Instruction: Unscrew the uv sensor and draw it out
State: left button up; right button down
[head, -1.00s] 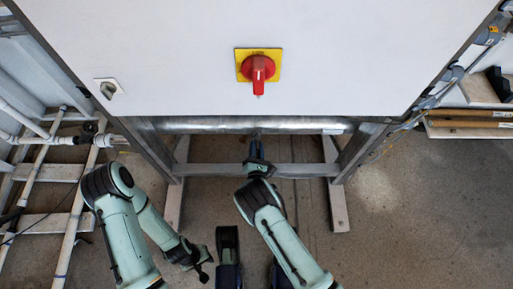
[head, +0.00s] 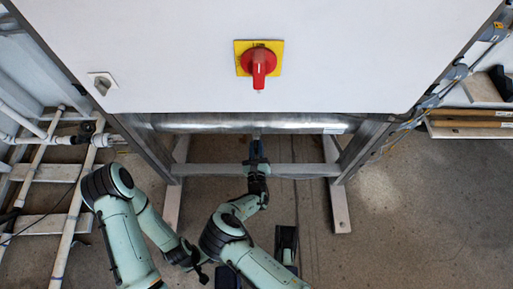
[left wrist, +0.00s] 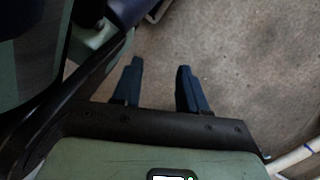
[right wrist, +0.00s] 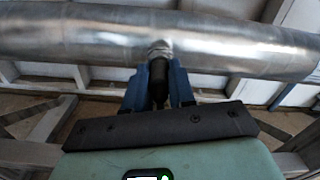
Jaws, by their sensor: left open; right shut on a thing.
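The uv sensor (right wrist: 159,82) is a dark cylinder below a metal fitting (right wrist: 160,49) on the silvery reactor tube (right wrist: 75,32). My right gripper (right wrist: 159,78) is shut on the sensor, one blue finger on each side. In the head view the right gripper (head: 257,152) is just in front of the tube (head: 215,124), and the sensor is mostly hidden. The sensor's upper end meets the fitting; I cannot tell how far it is threaded in. My left gripper (left wrist: 156,82) is open and empty over bare floor, its two blue fingers apart.
A white cabinet (head: 170,60) with a red rotary switch (head: 262,64) stands above the tube. Grey frame legs (head: 360,150) and a crossbar (head: 215,169) surround the space below. White pipes (head: 65,200) stand at left.

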jog(key=shift+n, duration=0.4)
jog(key=c, duration=0.9)
grip_release()
jog(key=shift+o, duration=0.2)
